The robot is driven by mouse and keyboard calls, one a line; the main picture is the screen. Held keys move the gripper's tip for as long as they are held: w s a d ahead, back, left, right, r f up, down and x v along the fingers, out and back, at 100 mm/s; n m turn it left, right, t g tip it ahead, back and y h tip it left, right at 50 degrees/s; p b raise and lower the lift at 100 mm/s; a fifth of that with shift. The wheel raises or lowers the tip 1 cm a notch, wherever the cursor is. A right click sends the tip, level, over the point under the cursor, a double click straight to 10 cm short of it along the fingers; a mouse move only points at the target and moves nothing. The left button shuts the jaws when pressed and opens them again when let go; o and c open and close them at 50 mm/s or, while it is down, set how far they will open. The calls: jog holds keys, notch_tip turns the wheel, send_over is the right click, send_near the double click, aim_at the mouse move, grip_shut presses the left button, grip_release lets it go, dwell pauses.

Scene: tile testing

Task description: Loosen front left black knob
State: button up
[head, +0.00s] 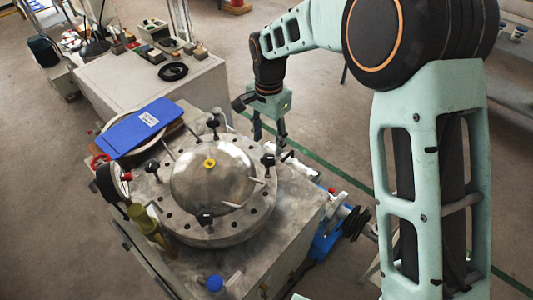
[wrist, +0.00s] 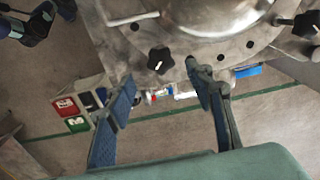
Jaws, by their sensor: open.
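A round metal test vessel (head: 225,215) with a domed lid (head: 212,180) sits on a grey bench. Several black knobs stand around its rim: right (head: 267,160), back (head: 213,123), left (head: 152,168) and near side (head: 204,219). I cannot tell for certain which one is called front left. My gripper (head: 269,141) is open and empty, pointing down close to the right knob. In the wrist view, a star-shaped black knob (wrist: 160,60) appears between the fingertips of my gripper (wrist: 160,73), beyond them; no contact is visible. Another black knob (wrist: 306,23) shows at the right edge.
A blue clipboard (head: 142,128) lies at the vessel's back left. A pressure gauge (head: 114,182) stands at the left and a blue-capped bottle (head: 215,285) at the front. Metal rods project around the lid. Open floor (head: 315,115) lies right of the bench.

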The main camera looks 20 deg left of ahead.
aim_at(268, 158)
notch_tip(268, 158, down, 7)
jog(key=shift+f+p, duration=0.1)
jog(key=shift+p, duration=0.25)
jog(key=c, duration=1.2)
